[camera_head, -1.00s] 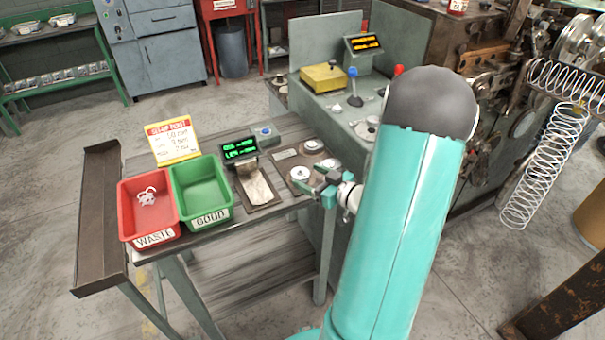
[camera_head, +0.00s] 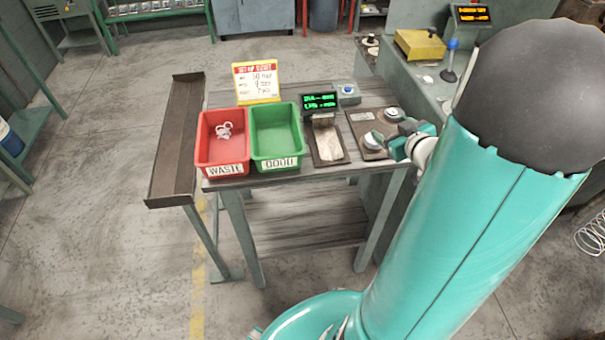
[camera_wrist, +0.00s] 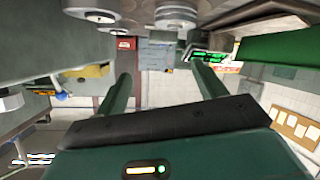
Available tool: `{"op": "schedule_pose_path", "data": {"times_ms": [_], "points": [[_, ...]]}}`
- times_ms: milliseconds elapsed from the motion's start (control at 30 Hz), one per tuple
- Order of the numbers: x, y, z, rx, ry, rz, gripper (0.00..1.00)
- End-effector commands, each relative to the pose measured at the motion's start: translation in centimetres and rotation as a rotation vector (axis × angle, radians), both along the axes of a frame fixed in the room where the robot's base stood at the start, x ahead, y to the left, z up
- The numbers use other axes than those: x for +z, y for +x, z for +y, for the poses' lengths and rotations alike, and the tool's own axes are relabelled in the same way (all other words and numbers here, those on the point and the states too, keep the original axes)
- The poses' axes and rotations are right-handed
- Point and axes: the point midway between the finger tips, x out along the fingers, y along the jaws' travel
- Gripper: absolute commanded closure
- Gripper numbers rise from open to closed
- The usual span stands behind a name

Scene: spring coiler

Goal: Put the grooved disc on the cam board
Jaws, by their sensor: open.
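A brown board (camera_head: 357,117) lies at the right end of the small table, with pale round discs on it. One disc (camera_head: 373,141) is at its front and another (camera_head: 393,114) at its back right. I cannot tell which is the grooved disc, or whether this is the cam board. My gripper (camera_head: 388,138) is open, just right of the front disc and partly in front of it. In the wrist view, my gripper's fingers (camera_wrist: 163,85) stand wide apart with nothing between them. Grey round pieces (camera_wrist: 176,14) show beyond them, at the top edge.
Left of the board are a gauge with a green display (camera_head: 320,102), a green GOOD bin (camera_head: 275,128), and a red WASTE bin (camera_head: 219,150) holding coiled wire. A yellow sign (camera_head: 257,82) stands behind. The machine bench (camera_head: 420,75) adjoins at the right.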

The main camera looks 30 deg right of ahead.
Motion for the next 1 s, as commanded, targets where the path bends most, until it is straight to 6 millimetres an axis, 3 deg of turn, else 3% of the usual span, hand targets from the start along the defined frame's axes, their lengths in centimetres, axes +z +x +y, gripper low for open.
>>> {"op": "schedule_pose_path", "data": {"times_ms": [33,133,333,467,600,700,833,1000], "points": [[1.9,1.3,1.2,-0.030,-0.045,0.028,0.30],[4.7,2.4,3.3,-0.117,-0.088,0.092,0.30],[9.1,1.6,10.1,-0.236,-0.057,0.221,0.30],[10.6,-0.9,16.3,-0.250,0.030,0.326,0.30],[11.3,-5.3,23.8,-0.188,0.149,0.469,0.30],[11.4,-8.6,28.2,-0.117,0.218,0.568,0.30],[11.4,-11.5,31.4,-0.048,0.268,0.654,0.30],[11.3,-12.3,32.1,-0.032,0.280,0.681,0.30]]}}
